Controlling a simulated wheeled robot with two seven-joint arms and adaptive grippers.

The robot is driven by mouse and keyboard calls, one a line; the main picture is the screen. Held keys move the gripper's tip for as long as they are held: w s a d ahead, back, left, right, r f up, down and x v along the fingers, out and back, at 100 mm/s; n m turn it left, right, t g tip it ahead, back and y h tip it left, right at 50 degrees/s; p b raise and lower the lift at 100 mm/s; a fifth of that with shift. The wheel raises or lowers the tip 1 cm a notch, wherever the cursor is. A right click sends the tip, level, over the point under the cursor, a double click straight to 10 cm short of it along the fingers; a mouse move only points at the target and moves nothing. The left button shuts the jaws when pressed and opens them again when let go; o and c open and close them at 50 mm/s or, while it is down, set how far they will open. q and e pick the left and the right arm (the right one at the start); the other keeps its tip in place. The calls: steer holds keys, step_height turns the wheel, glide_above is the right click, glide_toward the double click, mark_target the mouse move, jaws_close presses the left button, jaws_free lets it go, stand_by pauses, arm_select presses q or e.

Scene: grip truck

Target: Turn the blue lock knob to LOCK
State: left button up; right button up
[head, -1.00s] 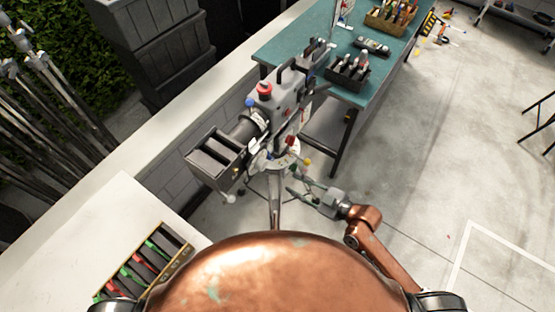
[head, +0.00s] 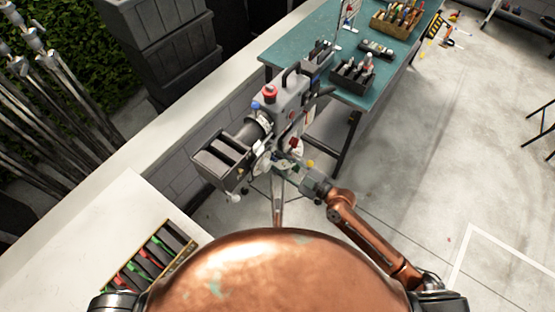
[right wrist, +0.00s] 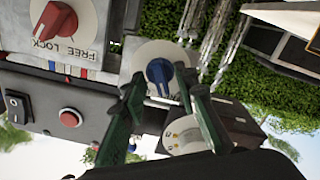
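The blue lock knob (right wrist: 158,72) sits on a round-cornered white plate (right wrist: 138,50) in the right wrist view. A thin pale mark shows on its lower part; no lettering on its plate is readable. My right gripper (right wrist: 159,78) is open, its two green fingertips on either side of the blue knob. I cannot tell whether they touch it. In the head view my right gripper (head: 287,168) is at the near side of the grey film camera (head: 288,100), below its body. My left gripper is out of view.
A red knob (right wrist: 58,20) on a white plate marked FREE and LOCK is close by, with a black switch and red button below. The camera stands on a tripod (head: 278,205). A teal workbench (head: 290,48) is behind; open floor lies right.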

steer(key=shift+w+a, duration=0.1)
steer(key=shift+a, duration=0.1)
jaws_close()
steer(key=shift+m, duration=0.3)
steer(key=m, duration=1.1)
stand_by(0.4)
steer(key=shift+m, duration=0.3)
